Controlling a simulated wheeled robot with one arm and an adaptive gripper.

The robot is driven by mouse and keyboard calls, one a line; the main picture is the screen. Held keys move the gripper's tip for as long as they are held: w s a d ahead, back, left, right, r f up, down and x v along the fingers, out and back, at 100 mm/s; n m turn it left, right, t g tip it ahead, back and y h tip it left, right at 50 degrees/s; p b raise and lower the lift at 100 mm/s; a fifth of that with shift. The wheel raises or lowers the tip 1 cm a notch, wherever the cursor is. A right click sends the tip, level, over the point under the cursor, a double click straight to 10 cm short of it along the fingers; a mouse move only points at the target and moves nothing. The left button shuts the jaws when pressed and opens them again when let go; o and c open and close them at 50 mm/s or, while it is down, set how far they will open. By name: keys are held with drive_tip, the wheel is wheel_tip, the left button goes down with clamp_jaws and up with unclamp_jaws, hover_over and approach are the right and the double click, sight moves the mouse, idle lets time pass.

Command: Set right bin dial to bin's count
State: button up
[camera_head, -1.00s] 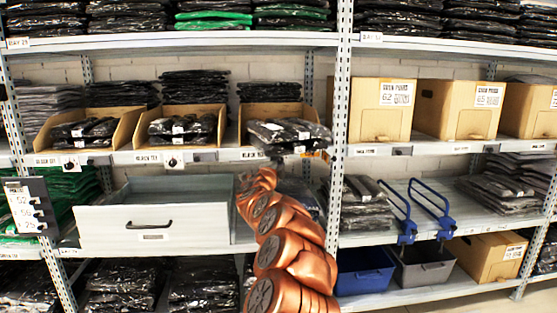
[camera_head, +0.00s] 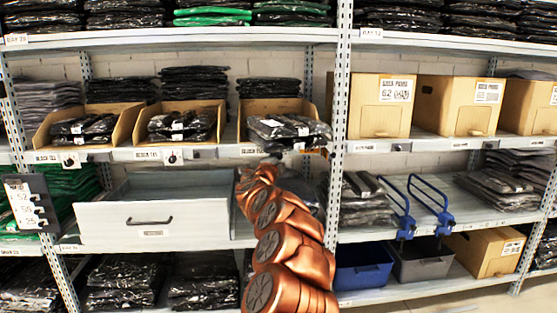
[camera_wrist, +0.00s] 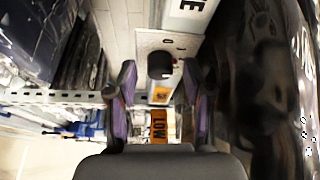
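Three open cardboard bins of black bagged garments stand on the middle left shelf. The right bin (camera_head: 244,128) is the one nearest the upright post. Black dials show below the left bin (camera_head: 72,160) and the middle bin (camera_head: 175,157); the right bin's dial is hidden behind my arm in the head view. In the wrist view a round black dial knob (camera_wrist: 160,66) sits on a pale plate with small marks. My gripper (camera_wrist: 160,80) is open, one finger on each side of the knob in the picture. I cannot tell whether they touch it. The dial's setting is unreadable.
An orange "LOW" label (camera_wrist: 160,126) shows below the knob in the wrist view. The shelf edge and a metal upright (camera_head: 338,120) are close to my arm. A grey drawer (camera_head: 153,214) is below the bins. Blue-handled frames (camera_head: 408,207) stand right of the upright.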

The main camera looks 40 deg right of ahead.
drive_tip(key=shift+a, duration=0.1)
drive_tip(key=v, duration=1.1)
drive_tip(key=shift+s+a, duration=0.25)
drive_tip(key=shift+a, duration=0.1)
idle(0.4)
idle(0.5)
